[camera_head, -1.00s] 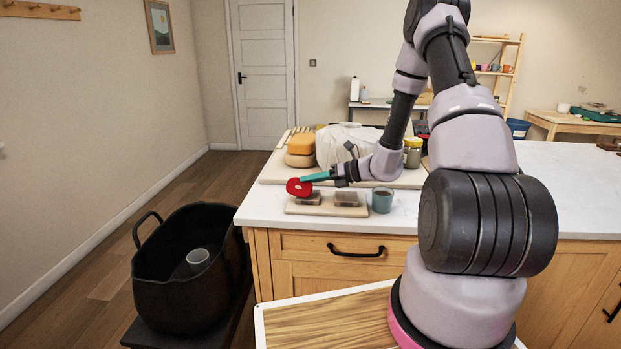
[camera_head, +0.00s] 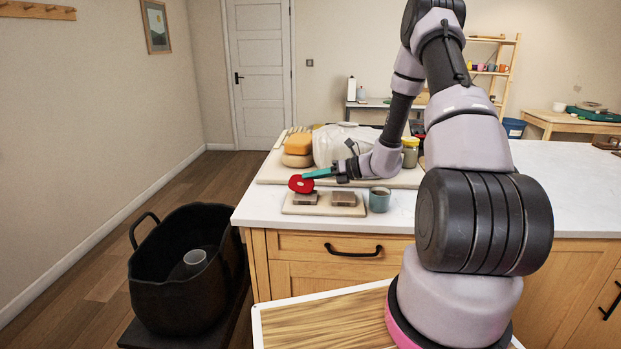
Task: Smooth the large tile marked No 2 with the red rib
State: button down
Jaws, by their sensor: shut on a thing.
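My gripper (camera_head: 328,171) is shut on the red rib (camera_head: 301,184), which has a red rounded head at the left end of the teal gripper fingers. Two brownish tiles lie on a pale board on the counter: a left tile (camera_head: 306,199) and a right tile (camera_head: 343,199). The rib is just above and behind the left tile; I cannot tell whether they touch. The marks on the tiles are too small to read, so I cannot tell which is No 2.
The pale board (camera_head: 322,211) lies near the counter's front edge. A grey-green cup (camera_head: 380,199) stands right of it. Behind are a sponge (camera_head: 298,143), a plastic-wrapped lump (camera_head: 335,142) and a jar (camera_head: 410,151). A black tub (camera_head: 165,240) stands at left. The counter's right side is clear.

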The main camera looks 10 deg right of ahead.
jog(key=shift+w+d, duration=0.75)
jog(key=shift+w, duration=0.1)
jog(key=shift+w+d+r, duration=0.1)
jog(key=shift+w+d, duration=0.45)
jog(key=shift+w, duration=0.05)
jog(key=shift+r, duration=1.05)
jog(key=shift+s+a+f, duration=0.15)
jog(key=shift+s+a, duration=0.1)
jog(key=shift+s, duration=1.1)
jog(key=shift+s+a+f, duration=0.15)
jog(key=shift+s+a, duration=0.1)
jog(key=shift+s, duration=1.1)
jog(key=shift+s+a+f, duration=0.15)
jog(key=shift+s+a, duration=0.1)
jog(key=shift+s, duration=1.1)
jog(key=shift+f, duration=0.25)
